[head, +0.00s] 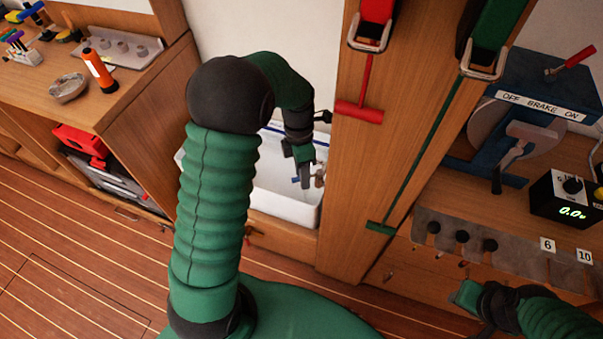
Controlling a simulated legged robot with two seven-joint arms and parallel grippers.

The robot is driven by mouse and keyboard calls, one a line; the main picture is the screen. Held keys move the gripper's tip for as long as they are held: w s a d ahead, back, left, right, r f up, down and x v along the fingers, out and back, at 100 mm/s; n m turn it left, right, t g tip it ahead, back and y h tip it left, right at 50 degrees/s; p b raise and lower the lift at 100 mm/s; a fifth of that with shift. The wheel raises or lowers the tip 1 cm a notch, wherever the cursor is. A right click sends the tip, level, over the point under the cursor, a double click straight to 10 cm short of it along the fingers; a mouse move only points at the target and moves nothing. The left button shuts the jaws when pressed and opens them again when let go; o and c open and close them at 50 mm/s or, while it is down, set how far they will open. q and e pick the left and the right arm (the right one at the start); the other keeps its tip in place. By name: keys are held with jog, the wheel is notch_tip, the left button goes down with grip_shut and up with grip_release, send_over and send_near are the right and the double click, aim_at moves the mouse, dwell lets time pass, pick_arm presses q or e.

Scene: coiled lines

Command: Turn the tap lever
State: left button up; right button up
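My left arm rises through the middle of the head view and bends down over a white sink (270,207). My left gripper (304,178) points down inside the sink area, near its right side. A small metallic and bluish fitting (320,177) shows just right of the fingers and may be part of the tap; the lever cannot be made out clearly. Whether the fingers touch it, or how far apart they are, cannot be told. My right gripper (467,301) is at the bottom right, away from the sink, its fingers too unclear to judge.
A wooden post (352,180) stands right of the sink, with a red T-handle (359,111) and a green one (380,228) hanging there. A brake box (545,85) and a meter (565,197) stand on the right counter. A left counter holds an orange torch (99,70).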

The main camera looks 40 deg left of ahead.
pick_arm(q)
jog(key=shift+w+a+f, duration=0.1)
jog(key=shift+a+f, duration=0.05)
jog(key=shift+a, duration=0.1)
jog(key=shift+a+f, duration=0.15)
jog(key=shift+a, duration=0.55)
jog(key=c, duration=0.4)
jog(key=shift+a, duration=0.15)
jog(key=shift+c, duration=1.2)
grip_shut()
jog(key=shift+d, duration=0.6)
pick_arm(e)
jog(key=shift+a+r, duration=0.1)
jog(key=shift+a, duration=0.3)
pick_arm(q)
jog(key=shift+a, duration=0.2)
pick_arm(e)
jog(key=shift+a, duration=0.2)
pick_arm(q)
jog(key=shift+w+r, duration=0.15)
jog(key=shift+r, duration=0.05)
